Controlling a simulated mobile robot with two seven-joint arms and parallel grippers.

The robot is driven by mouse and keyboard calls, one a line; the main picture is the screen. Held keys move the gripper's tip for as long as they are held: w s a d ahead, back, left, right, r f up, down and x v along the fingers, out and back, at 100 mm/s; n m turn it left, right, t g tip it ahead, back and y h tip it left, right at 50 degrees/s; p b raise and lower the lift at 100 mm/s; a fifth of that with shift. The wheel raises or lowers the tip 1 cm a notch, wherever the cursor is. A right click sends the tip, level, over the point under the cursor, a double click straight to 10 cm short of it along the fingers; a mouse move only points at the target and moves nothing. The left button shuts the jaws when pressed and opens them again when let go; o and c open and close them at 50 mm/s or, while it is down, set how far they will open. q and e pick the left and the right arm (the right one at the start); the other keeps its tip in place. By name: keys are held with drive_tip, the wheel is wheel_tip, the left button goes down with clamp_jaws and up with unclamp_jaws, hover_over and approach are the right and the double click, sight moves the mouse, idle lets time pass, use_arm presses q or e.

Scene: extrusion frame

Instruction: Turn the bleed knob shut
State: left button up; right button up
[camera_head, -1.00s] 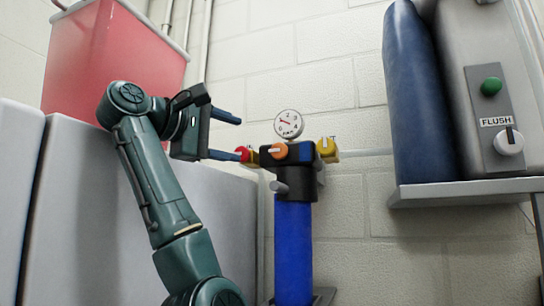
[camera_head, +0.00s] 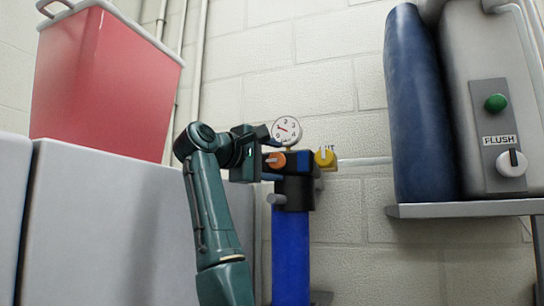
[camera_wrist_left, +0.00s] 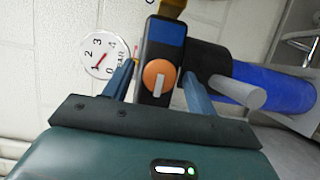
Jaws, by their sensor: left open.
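The orange knob (camera_head: 275,160) is on the front of the black valve head (camera_head: 296,190), on top of a blue cylinder (camera_head: 290,255). No bleed label is readable. In the wrist view the orange knob (camera_wrist_left: 157,77) has a white pointer directed down the picture. My left gripper (camera_head: 268,154) is open in front of the head; in the wrist view its blue fingers (camera_wrist_left: 160,74) stand on either side of the knob. Contact cannot be told. A yellow knob (camera_head: 325,158) is on the head's right side. The red knob on the left side is hidden behind my gripper.
A round gauge (camera_head: 286,130) is above the head, close to the upper finger. A grey peg (camera_wrist_left: 238,92) juts out below the head. A red bin (camera_head: 105,85) stands on white cabinets (camera_head: 110,220). A panel with a FLUSH knob (camera_head: 511,163) is at right.

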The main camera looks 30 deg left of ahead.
use_arm(q)
drive_tip(key=shift+c, duration=0.5)
drive_tip(key=c, duration=0.9)
drive_tip(key=shift+m, duration=0.3)
drive_tip(key=shift+r+m+g, duration=0.1)
drive_tip(key=shift+m+g, duration=0.5)
drive_tip(key=shift+m, duration=0.5)
drive_tip(key=m+g+y, duration=0.1)
drive_tip(key=m, duration=0.1)
drive_tip(key=m+y, duration=0.1)
drive_tip(key=m, duration=0.1)
drive_tip(key=shift+r+g, duration=0.1)
drive_tip(key=shift+g, duration=0.3)
drive_tip(key=m+g+y, duration=0.1)
drive_tip(key=m, duration=0.2)
drive_tip(key=shift+d+m+y, duration=0.15)
drive_tip(key=shift+m+y, duration=0.15)
drive_tip(key=shift+y, duration=0.1)
drive_tip(key=shift+w+d+m+g+y, duration=0.15)
drive_tip(key=shift+m+g+y, duration=0.25)
drive_tip(key=shift+m+y, duration=0.85)
drive_tip(key=shift+m, duration=0.35)
